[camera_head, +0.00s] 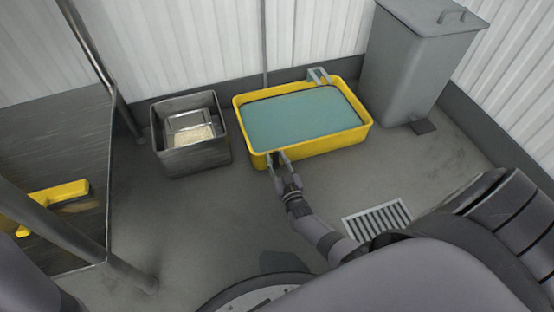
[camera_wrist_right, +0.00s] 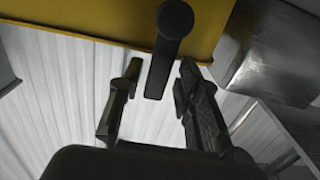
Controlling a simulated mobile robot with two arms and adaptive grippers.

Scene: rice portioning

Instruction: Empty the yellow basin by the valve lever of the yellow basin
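The yellow basin (camera_head: 320,143) stands on the floor by the back wall, full of blue-green liquid (camera_head: 305,116). Its yellow wall also fills the top of the right wrist view (camera_wrist_right: 80,18). The dark valve lever (camera_wrist_right: 168,55) with a round end hangs from that wall. My right gripper (camera_head: 277,158) is at the basin's front wall. In the wrist view its two fingers (camera_wrist_right: 160,72) are apart, one on each side of the lever, with gaps showing. In the head view the gripper hides the lever. My left gripper is not in view.
A floor drain grate (camera_head: 377,220) lies right of my right arm. A steel bin (camera_head: 197,158) holding metal trays stands left of the basin. A tall grey lidded bin (camera_head: 410,65) is at right. A dark table (camera_head: 60,140) with a yellow object (camera_head: 55,194) is at left.

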